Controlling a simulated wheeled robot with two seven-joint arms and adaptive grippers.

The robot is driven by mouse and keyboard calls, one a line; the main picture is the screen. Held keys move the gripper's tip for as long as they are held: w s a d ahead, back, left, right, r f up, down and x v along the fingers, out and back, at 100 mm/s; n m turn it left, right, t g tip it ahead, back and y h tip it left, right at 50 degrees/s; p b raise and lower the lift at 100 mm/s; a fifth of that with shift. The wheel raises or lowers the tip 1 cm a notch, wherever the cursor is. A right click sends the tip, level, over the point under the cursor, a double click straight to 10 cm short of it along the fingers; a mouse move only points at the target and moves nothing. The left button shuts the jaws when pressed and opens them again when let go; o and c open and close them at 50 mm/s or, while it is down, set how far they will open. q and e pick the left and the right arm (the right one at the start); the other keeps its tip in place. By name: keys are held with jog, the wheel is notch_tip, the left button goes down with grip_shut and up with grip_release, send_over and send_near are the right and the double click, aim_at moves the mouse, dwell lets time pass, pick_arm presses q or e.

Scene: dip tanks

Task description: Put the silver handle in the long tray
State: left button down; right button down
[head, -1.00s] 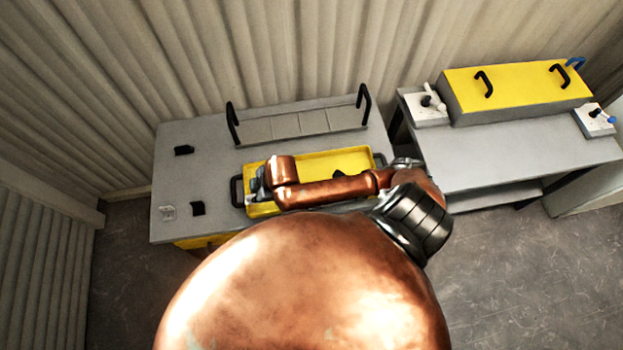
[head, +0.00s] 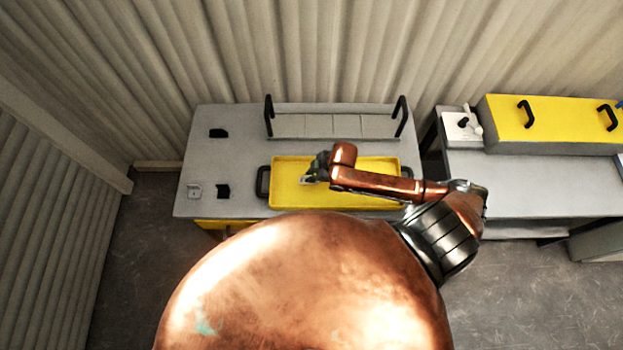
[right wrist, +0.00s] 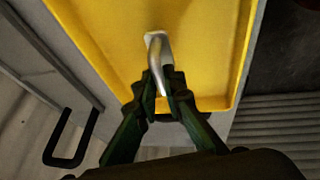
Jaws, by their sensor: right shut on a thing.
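The silver handle (right wrist: 156,48) is a bent metal bar with a flat end plate. My right gripper (right wrist: 160,84) is shut on its bar, and the plate end sticks out over the yellow floor of the long tray (right wrist: 205,40). I cannot tell whether the handle touches the tray floor. In the head view, my right gripper (head: 318,170) is over the left part of the long yellow tray (head: 290,195), and a small bit of the silver handle (head: 307,180) shows beside it. My right arm covers part of the tray. My left gripper is not in view.
The tray sits on a grey bench (head: 235,150). A yellow-topped box (head: 555,120) is on the right bench.

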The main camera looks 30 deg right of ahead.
jog(key=shift+d+f+p, duration=0.15)
jog(key=shift+f, duration=0.75)
jog(key=shift+d+f+p, duration=0.1)
jog(key=shift+f+p, duration=0.05)
jog(key=shift+f, duration=0.75)
jog(key=c, duration=2)
grip_release()
jog(key=shift+c, duration=0.2)
jog(key=v, duration=1.2)
